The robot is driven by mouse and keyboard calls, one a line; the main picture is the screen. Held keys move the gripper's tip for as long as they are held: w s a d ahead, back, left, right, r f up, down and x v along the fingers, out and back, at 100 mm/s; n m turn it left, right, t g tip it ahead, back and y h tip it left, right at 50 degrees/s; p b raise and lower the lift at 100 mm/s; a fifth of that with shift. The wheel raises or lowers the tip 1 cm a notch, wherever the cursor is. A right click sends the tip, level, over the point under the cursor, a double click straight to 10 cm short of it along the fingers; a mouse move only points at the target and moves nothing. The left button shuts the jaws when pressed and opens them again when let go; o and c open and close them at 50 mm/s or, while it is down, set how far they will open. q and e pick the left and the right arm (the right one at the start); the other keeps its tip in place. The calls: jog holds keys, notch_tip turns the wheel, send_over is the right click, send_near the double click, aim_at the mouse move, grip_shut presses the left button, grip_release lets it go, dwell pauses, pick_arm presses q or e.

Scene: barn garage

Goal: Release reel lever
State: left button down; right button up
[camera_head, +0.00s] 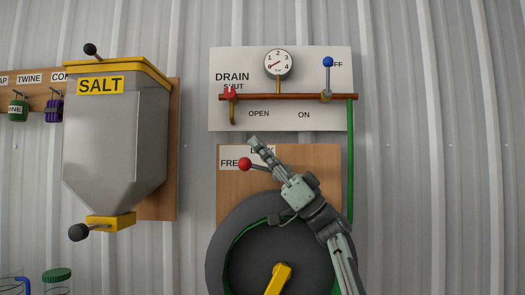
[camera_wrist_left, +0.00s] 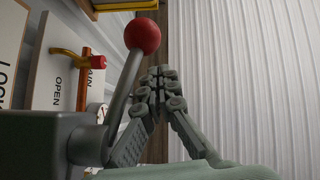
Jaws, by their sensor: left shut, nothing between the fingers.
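The reel lever is a grey rod with a red ball knob (camera_head: 245,164). In the head view it points left, with the knob over the FREE label (camera_head: 228,163). In the left wrist view the red knob (camera_wrist_left: 142,33) tops the rod rising from a grey block (camera_wrist_left: 75,140). The shut fingers (camera_wrist_left: 161,78) are right of the rod; I cannot tell whether they touch it. My right gripper is out of view.
The dark hose reel (camera_head: 225,245) with a yellow crank (camera_head: 276,279) is below the lever. A drain panel (camera_head: 225,60) with red pipe (camera_head: 285,97) and gauge (camera_head: 278,65) is above. A green hose (camera_head: 350,170) hangs right. A salt hopper (camera_head: 115,140) is left.

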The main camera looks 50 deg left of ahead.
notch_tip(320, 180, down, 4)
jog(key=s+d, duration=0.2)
pick_arm(q)
jog(key=w+d+r, duration=0.1)
jog(key=w+d, duration=0.6)
jog(key=shift+w+r+b, duration=0.2)
jog(key=shift+r+b, duration=0.2)
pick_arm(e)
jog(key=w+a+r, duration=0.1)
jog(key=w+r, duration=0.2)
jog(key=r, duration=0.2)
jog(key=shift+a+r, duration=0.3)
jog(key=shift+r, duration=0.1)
